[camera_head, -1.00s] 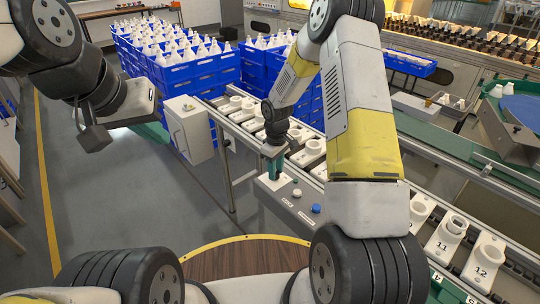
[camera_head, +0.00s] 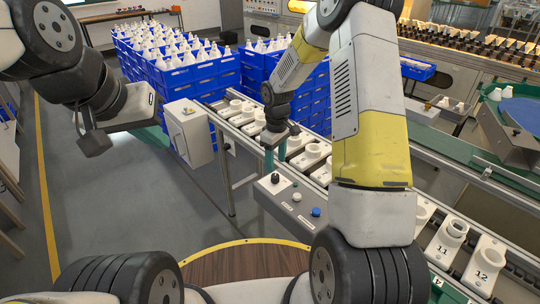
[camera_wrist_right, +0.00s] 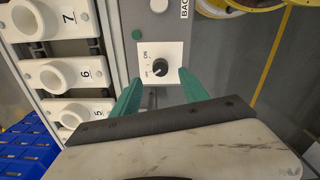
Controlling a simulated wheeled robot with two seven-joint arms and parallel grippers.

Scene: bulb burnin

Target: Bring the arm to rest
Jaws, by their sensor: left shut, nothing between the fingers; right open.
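My right gripper (camera_head: 276,158) is open and empty, just above the control box (camera_head: 268,194) at the conveyor's near side. The black rotary knob (camera_head: 275,178) on its white plate shows below the fingertips. In the right wrist view the knob (camera_wrist_right: 159,69) lies just beyond and between the green fingers (camera_wrist_right: 157,88), apart from them. My left gripper (camera_head: 156,131) is at the left, over open floor, shut and empty; its fingers are partly hidden behind the wrist.
A conveyor carries numbered white sockets (camera_head: 489,257). A blue button (camera_head: 316,212) sits on the control box. Stacked blue crates (camera_head: 205,75) with white bulbs stand behind. A grey box (camera_head: 188,133) stands left of the conveyor. The floor at left is clear.

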